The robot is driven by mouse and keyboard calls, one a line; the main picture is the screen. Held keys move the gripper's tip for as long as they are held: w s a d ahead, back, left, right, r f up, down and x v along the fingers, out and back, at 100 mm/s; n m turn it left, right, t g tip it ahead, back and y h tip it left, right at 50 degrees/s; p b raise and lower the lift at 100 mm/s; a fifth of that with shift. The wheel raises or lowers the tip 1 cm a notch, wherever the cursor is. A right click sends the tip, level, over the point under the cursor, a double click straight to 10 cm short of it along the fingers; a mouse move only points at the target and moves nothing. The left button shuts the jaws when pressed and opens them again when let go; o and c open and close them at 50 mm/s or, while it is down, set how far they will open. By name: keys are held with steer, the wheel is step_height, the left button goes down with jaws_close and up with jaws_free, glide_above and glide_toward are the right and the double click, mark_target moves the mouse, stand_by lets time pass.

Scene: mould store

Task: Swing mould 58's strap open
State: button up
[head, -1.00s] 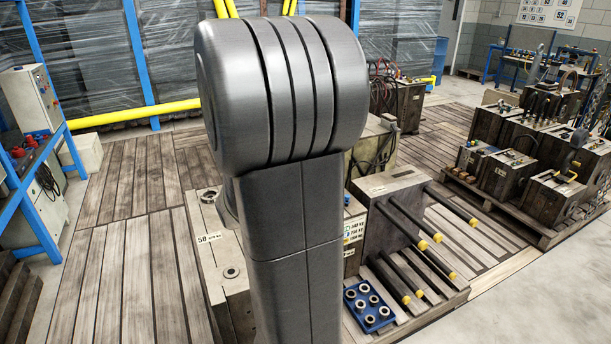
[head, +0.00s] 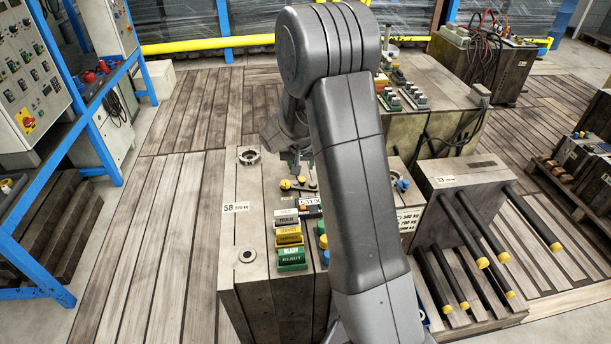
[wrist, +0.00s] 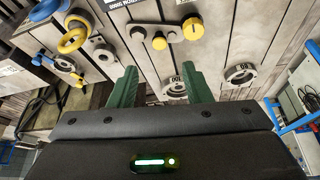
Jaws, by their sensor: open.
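Mould 58 (head: 262,262) is a grey block with a white "58" label, left of my arm in the head view. Its strap (head: 293,184) lies on the top face, a short grey bar with yellow knobs. In the wrist view the strap (wrist: 176,33) shows near the top middle, crossing a seam, with two yellow knobs and a grey round end. My gripper (wrist: 160,90) has two green fingers, apart and empty, short of the strap in that view. In the head view my gripper is small and partly hidden above the mould's far part, near the strap.
Coloured labelled blocks (head: 290,240) stand on the mould's top. Round rings (wrist: 240,73) and a yellow eye (wrist: 75,35) stick up around my fingers. Mould 33 (head: 462,170) with long rods stands at right. A blue-framed bench (head: 85,140) is at left; plank floor between is clear.

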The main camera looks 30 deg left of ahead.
mark_target(302, 179)
steer(key=x, duration=1)
steer(key=shift+p, duration=0.3)
jaws_close()
